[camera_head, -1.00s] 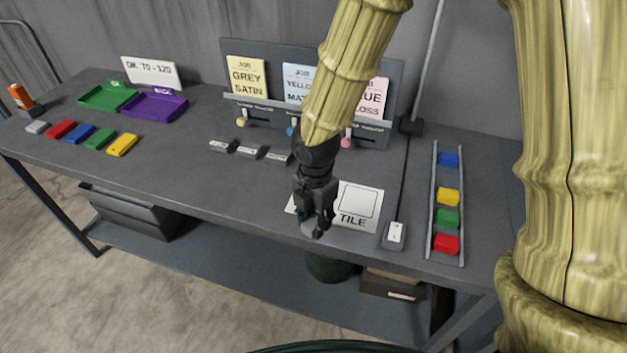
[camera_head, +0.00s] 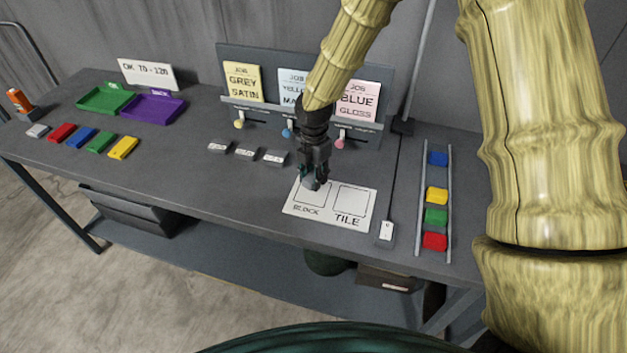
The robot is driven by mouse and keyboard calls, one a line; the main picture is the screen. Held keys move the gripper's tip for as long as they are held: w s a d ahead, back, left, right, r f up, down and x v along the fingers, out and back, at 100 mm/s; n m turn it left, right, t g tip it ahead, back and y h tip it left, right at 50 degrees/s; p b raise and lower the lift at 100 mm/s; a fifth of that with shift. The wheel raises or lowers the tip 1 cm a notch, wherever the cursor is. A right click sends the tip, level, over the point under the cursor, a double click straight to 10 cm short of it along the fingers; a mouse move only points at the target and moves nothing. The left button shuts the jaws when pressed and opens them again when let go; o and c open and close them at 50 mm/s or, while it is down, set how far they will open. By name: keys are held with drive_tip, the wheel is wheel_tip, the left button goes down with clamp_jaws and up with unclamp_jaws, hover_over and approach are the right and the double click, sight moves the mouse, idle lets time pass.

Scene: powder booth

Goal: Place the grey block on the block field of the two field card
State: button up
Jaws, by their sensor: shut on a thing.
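The white two field card (camera_head: 330,221) lies near the front edge of the bench, with an outlined field marked BLOCK at left and one marked TILE at right. My gripper (camera_head: 313,182) points down over the upper part of the block field. It is shut on the grey block (camera_head: 311,185), which shows only in small part between the dark fingers. I cannot tell whether the block touches the card or hangs just above it. The tile field is empty.
A rail (camera_head: 420,205) at right holds blue, yellow, green and red blocks. A small switch box (camera_head: 386,232) stands right of the card. Three small labelled pieces (camera_head: 246,154) lie left of my gripper. The job card stand (camera_head: 300,110) rises behind. Coloured tiles and two trays are far left.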

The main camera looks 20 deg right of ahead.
sight(313, 176)
drive_tip(key=shift+f+p, duration=0.5)
drive_tip(key=shift+f, duration=0.15)
drive_tip(key=shift+f+p, duration=0.4)
drive_tip(key=shift+f, duration=0.7)
drive_tip(key=shift+f, duration=0.2)
drive_tip(key=o, duration=1)
drive_tip(key=shift+r, duration=0.1)
drive_tip(key=shift+r+b, duration=2.1)
drive_tip(key=shift+r, duration=4)
